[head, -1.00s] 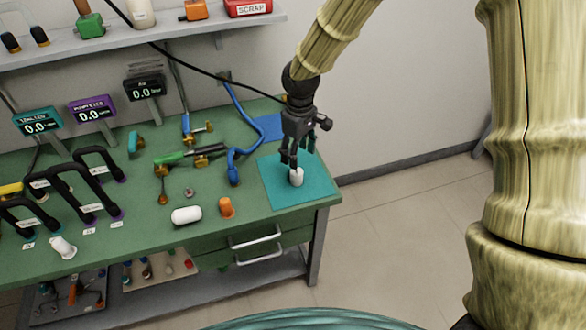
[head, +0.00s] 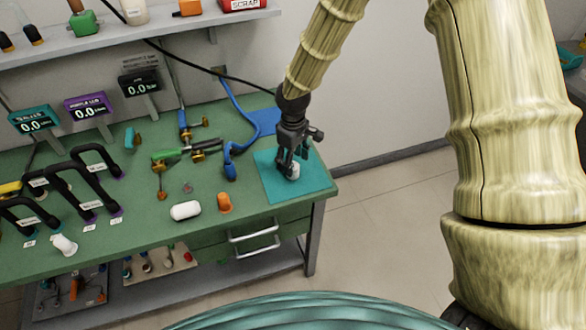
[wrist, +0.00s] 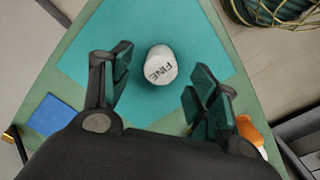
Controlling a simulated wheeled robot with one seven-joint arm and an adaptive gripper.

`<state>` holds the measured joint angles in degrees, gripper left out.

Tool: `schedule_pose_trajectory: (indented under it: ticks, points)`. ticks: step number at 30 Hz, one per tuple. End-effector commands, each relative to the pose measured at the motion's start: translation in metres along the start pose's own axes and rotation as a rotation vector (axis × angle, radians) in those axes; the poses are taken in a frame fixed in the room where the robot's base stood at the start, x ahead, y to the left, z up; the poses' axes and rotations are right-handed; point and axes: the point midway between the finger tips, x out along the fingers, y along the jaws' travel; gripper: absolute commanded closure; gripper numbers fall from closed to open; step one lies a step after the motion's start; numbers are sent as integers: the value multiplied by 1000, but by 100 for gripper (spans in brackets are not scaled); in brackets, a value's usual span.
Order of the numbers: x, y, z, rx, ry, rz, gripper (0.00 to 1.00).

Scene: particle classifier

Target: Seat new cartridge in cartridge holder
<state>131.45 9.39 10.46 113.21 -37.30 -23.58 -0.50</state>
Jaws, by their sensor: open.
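A white cylinder marked FINE (wrist: 160,65), which looks like a cartridge, stands on the teal mat (head: 271,183) at the bench's right end; it also shows in the head view (head: 293,172). My gripper (wrist: 162,92) is open, pointing down over the mat. In the wrist view the white cylinder lies between the two fingers' line, a little beyond the pads, with gaps on both sides. In the head view the fingers partly hide it. I cannot tell for sure which fixture is the cartridge holder; a green-and-black tool in brass mounts (head: 188,152) lies left of the mat.
A white capsule (head: 186,211) and an orange piece (head: 224,203) stand near the front edge. A blue curved hose (head: 231,150) rises left of the mat. Black handles (head: 75,190) and display panels (head: 89,107) occupy the left. A shelf (head: 150,39) hangs behind.

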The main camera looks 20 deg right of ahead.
Motion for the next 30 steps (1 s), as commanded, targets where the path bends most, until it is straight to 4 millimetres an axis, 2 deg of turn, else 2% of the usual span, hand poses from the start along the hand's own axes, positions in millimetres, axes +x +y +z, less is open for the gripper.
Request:
schedule_pose_trajectory:
  ticks: [9,18,20,27,30]
  points:
    - [27,0,-1,0,1,1,40]
    - [31,0,-1,0,1,1,40]
    - [31,0,-1,0,1,1,47]
    - [31,0,-1,0,1,1,90]
    - [30,0,-1,0,1,1,93]
